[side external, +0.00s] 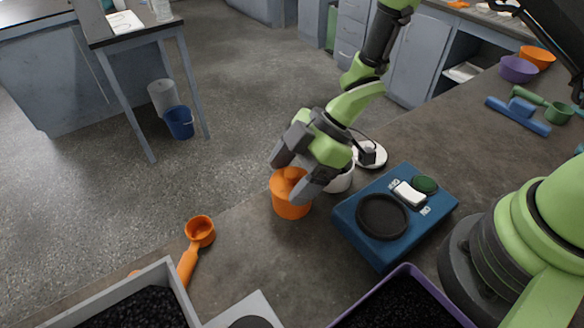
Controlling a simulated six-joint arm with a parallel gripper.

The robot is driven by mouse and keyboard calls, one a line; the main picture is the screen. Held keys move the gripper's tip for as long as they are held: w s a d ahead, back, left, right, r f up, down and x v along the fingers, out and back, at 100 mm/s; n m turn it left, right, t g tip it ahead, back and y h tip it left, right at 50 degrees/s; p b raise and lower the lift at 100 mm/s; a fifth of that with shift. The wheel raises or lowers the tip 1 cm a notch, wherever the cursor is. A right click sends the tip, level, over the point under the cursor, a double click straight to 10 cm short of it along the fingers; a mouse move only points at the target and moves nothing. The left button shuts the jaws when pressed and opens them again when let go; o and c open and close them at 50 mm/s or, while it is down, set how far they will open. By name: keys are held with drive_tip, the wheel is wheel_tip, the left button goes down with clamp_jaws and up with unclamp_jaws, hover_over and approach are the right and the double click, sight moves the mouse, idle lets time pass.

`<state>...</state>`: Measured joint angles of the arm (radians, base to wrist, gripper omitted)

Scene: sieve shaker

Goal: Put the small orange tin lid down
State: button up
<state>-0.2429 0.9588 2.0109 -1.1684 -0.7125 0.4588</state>
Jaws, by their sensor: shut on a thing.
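A small orange tin (291,207) stands on the bench near its far edge, left of the blue shaker base. My gripper (291,176) points down over it and is shut on the small orange tin lid (290,174) at the tin's mouth. The fingers cover much of the lid. I cannot tell whether the lid is resting on the rim or held just above it.
The blue shaker base (348,228) with a black ring stands to the right. A white cup (341,182) is partly hidden behind my gripper. An orange scoop (188,262) lies left. A grey tray (154,275) and a purple tray (407,268) hold black grains in front.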

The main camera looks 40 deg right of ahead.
drive_tip(key=o, duration=0.9)
drive_tip(key=shift+r, duration=0.45)
drive_tip(key=v, duration=1.2)
drive_tip(key=shift+d+r, duration=0.1)
drive_tip(key=w+d+r+m+t+h, duration=0.1)
drive_tip(key=d+r+m+t+h, duration=0.35)
drive_tip(key=r, duration=0.25)
drive_tip(key=w+d+r+m+t+h, duration=0.2)
drive_tip(key=d+r+m+t+h, duration=0.1)
drive_tip(key=d+r+m+t, duration=0.3)
drive_tip(key=s+a+m+g, duration=0.1)
drive_tip(key=s+m, duration=0.2)
drive_tip(key=s, duration=0.2)
drive_tip(key=s+a+r+m+g+y, duration=0.1)
drive_tip(key=s+m+g, duration=0.1)
drive_tip(key=s, duration=0.4)
drive_tip(key=s+a+r+m+g+y, duration=0.1)
drive_tip(key=s+m, duration=0.3)
drive_tip(key=s, duration=0.1)
drive_tip(key=shift+s+a+r+g, duration=0.1)
drive_tip(key=shift+s+a+g, duration=0.25)
drive_tip(key=shift+s, duration=0.05)
